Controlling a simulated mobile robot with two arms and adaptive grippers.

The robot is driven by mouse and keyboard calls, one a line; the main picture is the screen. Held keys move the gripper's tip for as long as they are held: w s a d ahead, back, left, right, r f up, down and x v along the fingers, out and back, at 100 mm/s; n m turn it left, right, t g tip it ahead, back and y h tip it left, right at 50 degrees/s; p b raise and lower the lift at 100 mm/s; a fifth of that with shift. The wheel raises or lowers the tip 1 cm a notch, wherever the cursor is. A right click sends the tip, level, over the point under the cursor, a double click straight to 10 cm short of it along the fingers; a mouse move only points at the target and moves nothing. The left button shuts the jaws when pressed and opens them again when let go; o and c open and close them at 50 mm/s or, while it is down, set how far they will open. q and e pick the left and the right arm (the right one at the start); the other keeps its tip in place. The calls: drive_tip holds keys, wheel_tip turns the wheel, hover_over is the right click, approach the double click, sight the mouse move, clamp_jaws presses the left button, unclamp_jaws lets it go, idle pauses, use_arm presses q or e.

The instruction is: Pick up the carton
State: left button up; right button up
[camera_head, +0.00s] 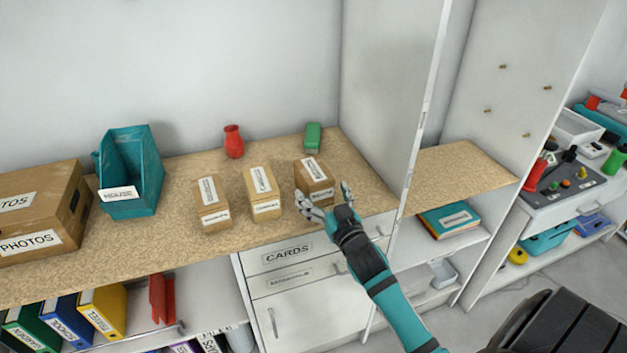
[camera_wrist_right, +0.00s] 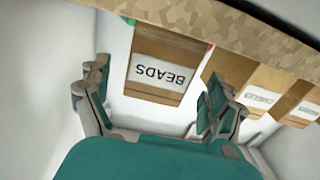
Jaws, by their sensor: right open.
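Three small brown cartons with white labels stand in a row on the speckled counter: a left one (camera_head: 211,204), a middle one (camera_head: 260,193) and a right one (camera_head: 314,178). My right gripper (camera_head: 324,205) is open and empty at the near side of the right carton, fingers pointing toward it and covering part of its lower front. In the right wrist view, a carton labelled BEADS (camera_wrist_right: 158,70) appears upside down ahead of the gap between the open fingers (camera_wrist_right: 152,92). Contact is not visible. My left gripper is not in view.
A large PHOTOS box (camera_head: 75,217) and a teal bin (camera_head: 150,180) stand at the left. A red vase (camera_head: 234,142) and a green object (camera_head: 312,137) stand behind the cartons. A white upright panel (camera_head: 418,130) rises close to the right of my gripper.

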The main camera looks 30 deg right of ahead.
drive_tip(key=w, duration=0.2)
drive_tip(key=w+d+p, duration=0.1)
drive_tip(key=w, duration=0.1)
drive_tip(key=shift+w+r, duration=0.1)
drive_tip(key=shift+w+d, duration=0.1)
drive_tip(key=shift+w, duration=0.4)
drive_tip(key=shift+s, duration=0.1)
drive_tip(key=shift+c, duration=1)
drive_tip(key=c, duration=1)
